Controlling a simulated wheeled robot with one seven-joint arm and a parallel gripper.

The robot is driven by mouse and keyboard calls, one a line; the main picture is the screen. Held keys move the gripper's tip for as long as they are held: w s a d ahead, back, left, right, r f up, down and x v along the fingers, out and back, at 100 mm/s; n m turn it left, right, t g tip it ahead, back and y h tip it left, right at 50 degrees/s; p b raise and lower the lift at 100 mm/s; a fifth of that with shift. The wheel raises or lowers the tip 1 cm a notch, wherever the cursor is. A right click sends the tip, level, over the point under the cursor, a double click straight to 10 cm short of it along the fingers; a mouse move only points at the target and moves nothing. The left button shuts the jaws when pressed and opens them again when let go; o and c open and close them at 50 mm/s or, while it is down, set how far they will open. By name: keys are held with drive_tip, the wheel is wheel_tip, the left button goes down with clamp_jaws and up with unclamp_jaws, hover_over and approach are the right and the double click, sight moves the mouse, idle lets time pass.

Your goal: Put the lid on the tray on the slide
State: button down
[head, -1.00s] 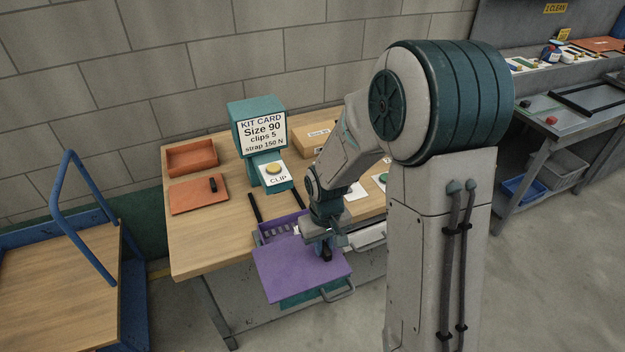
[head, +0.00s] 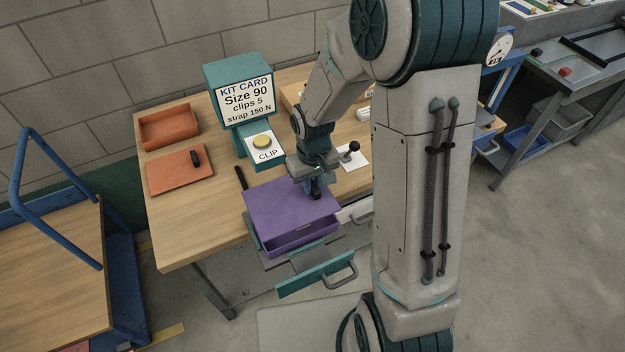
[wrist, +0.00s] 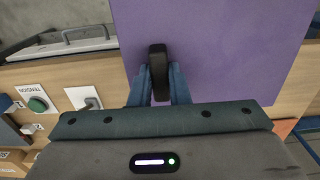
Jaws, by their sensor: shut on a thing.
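The purple lid (head: 285,207) lies flat over the purple tray (head: 301,243), whose front wall shows below the lid's front edge. I cannot tell whether the lid touches the rim all round. The tray sits on the slide, whose teal front (head: 312,277) and handle stick out from the table. My gripper (head: 315,192) is shut on the lid's dark handle, near the lid's right side. In the wrist view the fingers (wrist: 158,85) clasp the black handle (wrist: 158,66), and the purple lid (wrist: 220,50) fills the middle. The tray is hidden there.
An orange tray (head: 168,140) and an orange lid (head: 172,172) with a black handle lie at the table's left. The teal clip dispenser (head: 238,72) with its kit card stands behind the purple lid. A blue cart (head: 112,262) stands at the left.

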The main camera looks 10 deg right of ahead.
drive_tip(key=shift+f+b, duration=1.95)
drive_tip(key=shift+f, duration=0.85)
drive_tip(key=c, duration=1.3)
unclamp_jaws()
wheel_tip(320, 180, up, 14)
drive_tip(key=shift+f, duration=0.1)
drive_tip(key=s+d+r+m+t, duration=0.1)
drive_tip(key=s+d+r, duration=0.2)
drive_tip(key=s, duration=0.4)
drive_tip(key=s+d+r+m+t, duration=0.2)
drive_tip(key=s+d+r, duration=0.1)
drive_tip(key=s, duration=0.4)
drive_tip(key=shift+s+r, duration=0.15)
drive_tip(key=shift+s, duration=0.15)
